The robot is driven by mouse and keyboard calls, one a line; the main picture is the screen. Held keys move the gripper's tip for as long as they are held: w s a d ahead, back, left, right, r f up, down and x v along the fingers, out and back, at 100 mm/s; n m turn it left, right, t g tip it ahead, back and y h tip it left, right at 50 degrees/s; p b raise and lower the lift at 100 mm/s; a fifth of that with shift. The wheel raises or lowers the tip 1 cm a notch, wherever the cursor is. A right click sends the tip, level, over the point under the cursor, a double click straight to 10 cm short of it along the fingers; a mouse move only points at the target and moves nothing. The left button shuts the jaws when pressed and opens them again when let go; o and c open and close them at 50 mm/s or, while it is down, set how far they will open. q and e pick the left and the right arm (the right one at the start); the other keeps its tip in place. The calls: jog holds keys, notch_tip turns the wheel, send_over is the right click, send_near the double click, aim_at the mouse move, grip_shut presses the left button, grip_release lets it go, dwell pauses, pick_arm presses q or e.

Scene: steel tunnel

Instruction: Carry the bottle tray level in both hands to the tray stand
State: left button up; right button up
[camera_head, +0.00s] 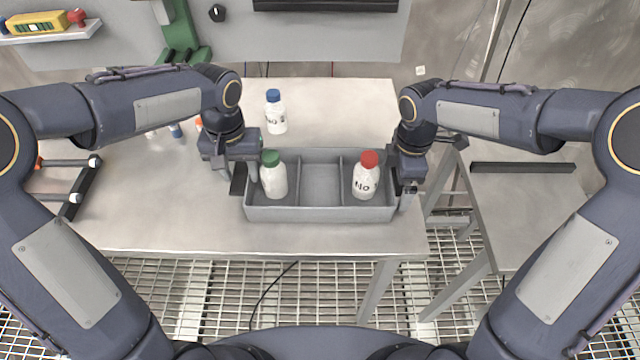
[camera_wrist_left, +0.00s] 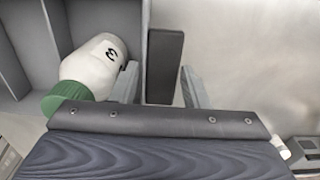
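The grey bottle tray (camera_head: 320,213) sits on the table, with three compartments. A green-capped white bottle (camera_head: 274,180) is in its left compartment and a red-capped one (camera_head: 365,180) in its right; the middle one is empty. My left gripper (camera_head: 239,172) is at the tray's left end, open, its fingers apart on either side of a dark upright handle (camera_wrist_left: 165,65), with gaps in the left wrist view. My right gripper (camera_head: 404,190) is at the tray's right end; its fingers are partly hidden. A grey-topped stand (camera_head: 530,215) with a dark bar is at the right, probably the tray stand.
A blue-capped bottle (camera_head: 276,115) stands behind the tray. A dark rack (camera_head: 80,190) is at the table's left. A gap with grating floor (camera_head: 455,240) separates the table (camera_head: 170,225) from the right-hand stand. Small items lie partly hidden behind my left arm.

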pick_arm(q)
jog(key=c, duration=0.7)
pick_arm(e)
jog(key=c, duration=0.7)
pick_arm(q)
jog(key=shift+c, duration=0.6)
pick_arm(e)
jog(key=shift+c, duration=1.3)
jog(key=shift+r, duration=0.1)
pick_arm(q)
jog(key=shift+r, duration=0.2)
pick_arm(e)
jog(key=shift+r, duration=0.1)
pick_arm(q)
notch_tip(320, 180, up, 5)
jog(key=p, duration=0.5)
jog(key=shift+f, duration=0.15)
pick_arm(e)
notch_tip(320, 180, up, 5)
jog(key=shift+f, duration=0.15)
